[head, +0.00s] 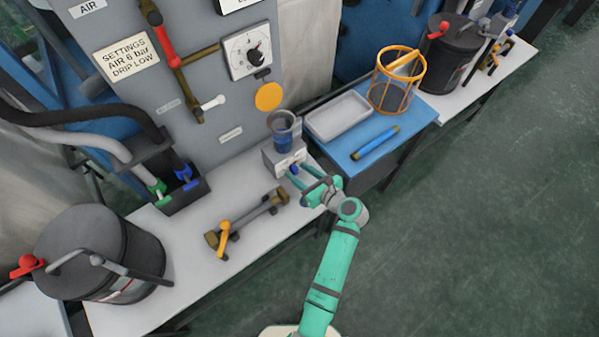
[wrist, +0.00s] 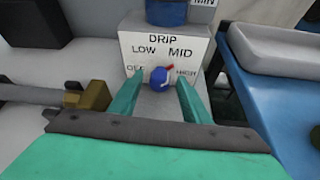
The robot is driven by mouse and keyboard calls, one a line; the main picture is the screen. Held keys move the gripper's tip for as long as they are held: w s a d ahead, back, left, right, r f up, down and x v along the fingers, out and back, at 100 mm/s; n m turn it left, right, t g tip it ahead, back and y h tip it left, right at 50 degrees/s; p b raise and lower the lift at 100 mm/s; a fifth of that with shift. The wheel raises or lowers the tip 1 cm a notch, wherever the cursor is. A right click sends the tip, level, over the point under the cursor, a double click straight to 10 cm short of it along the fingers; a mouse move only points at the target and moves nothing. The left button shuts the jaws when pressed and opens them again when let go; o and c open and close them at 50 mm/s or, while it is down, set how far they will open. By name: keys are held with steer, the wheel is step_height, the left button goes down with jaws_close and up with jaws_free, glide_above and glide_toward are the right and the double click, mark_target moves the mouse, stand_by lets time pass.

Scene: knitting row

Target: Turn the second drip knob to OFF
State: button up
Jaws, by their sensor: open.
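The drip knob (wrist: 158,79) is round and blue, on the sloped face of a light grey box (wrist: 135,45). The face reads DRIP, with LOW, MID, OFF and HIGH around the knob. Its red pointer tilts to the upper right, towards the MID and HIGH side; OFF is on the left. In the head view the knob (head: 294,168) is a small blue spot on the box (head: 270,157). My gripper (wrist: 160,90) is open, one teal finger on each side of the knob. Contact cannot be told. It also shows in the head view (head: 294,184).
A blue cup (head: 283,138) stands behind the knob. A brass-ended bar valve (head: 245,222) lies left of my gripper on the bench. A white tray (head: 338,117) and a blue-yellow tool (head: 375,143) lie on the blue table at right. A dark lidded pot (head: 95,255) stands at left.

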steer(key=c, duration=1)
steer(key=shift+c, duration=0.2)
steer(key=shift+a, duration=0.1)
steer(key=n+t+h, duration=0.1)
steer(key=n, duration=0.1)
steer(key=n+h, duration=0.1)
steer(key=n, duration=0.1)
steer(key=shift+s+a+f+t, duration=0.1)
steer(key=shift+s+a+t, duration=0.1)
steer(key=shift+t, duration=0.2)
steer(key=n+t+h, duration=0.1)
steer(key=n, duration=0.2)
steer(key=shift+a+f+t+h, duration=0.1)
steer(key=shift+t+h, duration=0.3)
steer(key=shift+n, duration=0.3)
steer(key=o, duration=1)
